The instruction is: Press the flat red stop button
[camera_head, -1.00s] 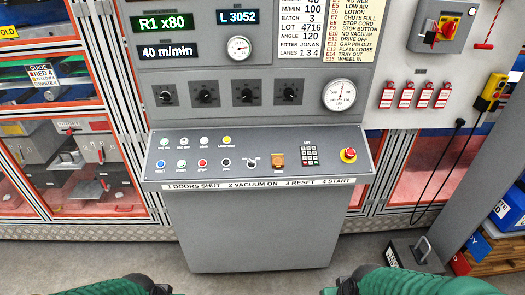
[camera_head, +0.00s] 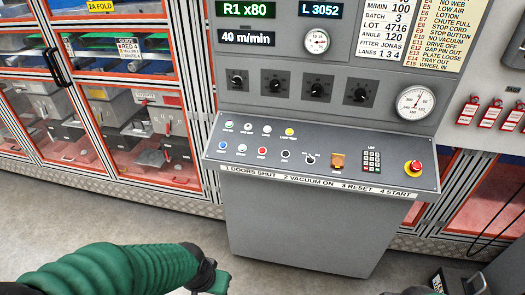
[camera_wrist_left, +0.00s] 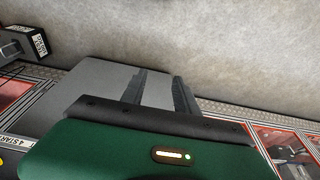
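A red mushroom knob (camera_head: 413,167) on a yellow base stands at the panel's right end. My left gripper (camera_head: 220,283) is low in front of the console, below and apart from the panel. In the left wrist view its two fingers (camera_wrist_left: 160,78) are spread with nothing between them. A dark part at the head view's bottom edge may be my right gripper; its fingers are hidden.
Also on the panel are a blue button (camera_head: 222,144), an orange switch (camera_head: 338,161) and a keypad (camera_head: 371,161). Knobs and a gauge (camera_head: 415,102) are above. Orange-framed cabinets (camera_head: 150,140) stand left. A dark block (camera_head: 462,284) is on the floor at lower right.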

